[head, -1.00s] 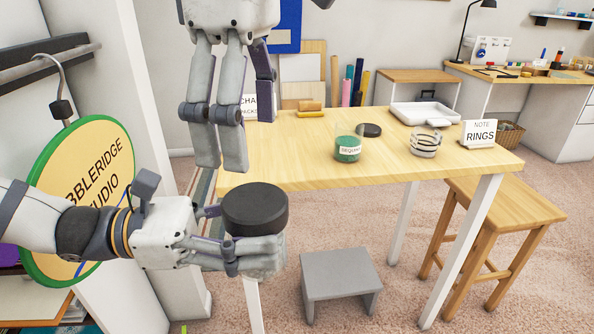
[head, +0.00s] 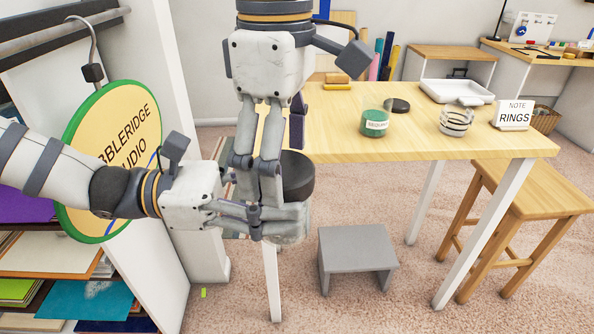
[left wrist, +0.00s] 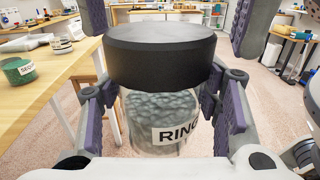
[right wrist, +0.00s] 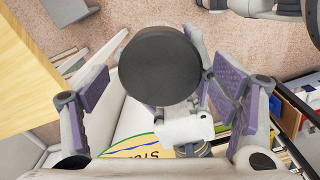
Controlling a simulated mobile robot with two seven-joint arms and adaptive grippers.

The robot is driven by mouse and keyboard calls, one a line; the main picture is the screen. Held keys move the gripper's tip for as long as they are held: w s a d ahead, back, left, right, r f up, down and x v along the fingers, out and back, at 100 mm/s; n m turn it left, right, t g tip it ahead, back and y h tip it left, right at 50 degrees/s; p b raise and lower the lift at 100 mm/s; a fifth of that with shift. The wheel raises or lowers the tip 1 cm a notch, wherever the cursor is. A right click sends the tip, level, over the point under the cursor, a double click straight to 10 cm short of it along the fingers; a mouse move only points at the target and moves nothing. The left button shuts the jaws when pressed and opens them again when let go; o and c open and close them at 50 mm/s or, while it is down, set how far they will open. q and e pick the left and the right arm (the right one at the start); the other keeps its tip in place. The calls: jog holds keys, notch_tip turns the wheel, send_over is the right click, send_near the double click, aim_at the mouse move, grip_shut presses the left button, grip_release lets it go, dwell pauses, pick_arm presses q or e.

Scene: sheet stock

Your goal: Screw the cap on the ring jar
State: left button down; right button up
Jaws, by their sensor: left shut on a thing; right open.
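The ring jar (left wrist: 160,115) is clear, holds pale contents and bears a label starting "RIN". My left gripper (head: 268,218) is shut around it and holds it upright in the air before the table. The wide black cap (head: 299,178) sits on top of the jar; how far it is threaded cannot be told. In the left wrist view the cap (left wrist: 160,55) hides the jar's mouth. My right gripper (head: 265,165) is open and points down at the cap, partly hiding it in the head view. In the right wrist view its fingers stand on either side of the cap (right wrist: 160,65).
A grey step (head: 357,258) and a stool (head: 525,205) stand below. A shelf (head: 165,240) is at left.

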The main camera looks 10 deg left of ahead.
jog(key=shift+c, duration=0.2)
jog(key=c, duration=1.2)
jog(key=o, duration=1.4)
jog(key=shift+r, duration=6)
